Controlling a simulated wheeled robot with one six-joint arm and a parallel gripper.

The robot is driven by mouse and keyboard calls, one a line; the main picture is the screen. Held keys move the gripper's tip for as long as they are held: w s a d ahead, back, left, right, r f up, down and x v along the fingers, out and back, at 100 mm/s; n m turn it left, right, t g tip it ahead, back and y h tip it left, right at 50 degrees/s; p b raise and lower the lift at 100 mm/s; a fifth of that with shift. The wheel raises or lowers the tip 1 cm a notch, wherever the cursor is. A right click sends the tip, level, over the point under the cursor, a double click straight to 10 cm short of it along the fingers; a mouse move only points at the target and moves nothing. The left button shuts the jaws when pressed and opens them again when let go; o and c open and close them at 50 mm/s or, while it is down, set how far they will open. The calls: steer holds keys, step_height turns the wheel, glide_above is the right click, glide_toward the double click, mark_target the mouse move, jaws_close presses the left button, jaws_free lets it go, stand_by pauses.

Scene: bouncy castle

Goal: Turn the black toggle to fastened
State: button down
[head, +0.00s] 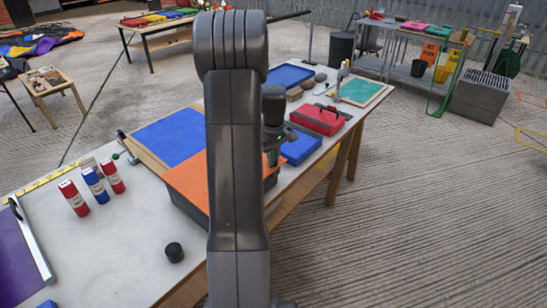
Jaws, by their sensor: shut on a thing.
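My gripper (272,157) is partly hidden behind my own arm. It points down at the right end of a dark box with an orange top (190,180) on the long table. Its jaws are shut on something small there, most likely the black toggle. The fingertips and the toggle are too small and too covered to make out, so I cannot tell which way the toggle is turned.
The long table (130,230) carries two red tubes and a blue one (94,187), a black knob-like piece (174,252), a blue panel (170,136), a blue tray (302,148) and a red case (318,119). Concrete floor (430,210) is free at the right.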

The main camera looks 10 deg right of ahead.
steer(key=shift+n, duration=0.7)
steer(key=shift+r, duration=0.1)
steer(key=c, duration=1.5)
jaws_free()
step_height(320, 180, up, 14)
step_height(320, 180, down, 14)
steer(key=shift+f, duration=0.15)
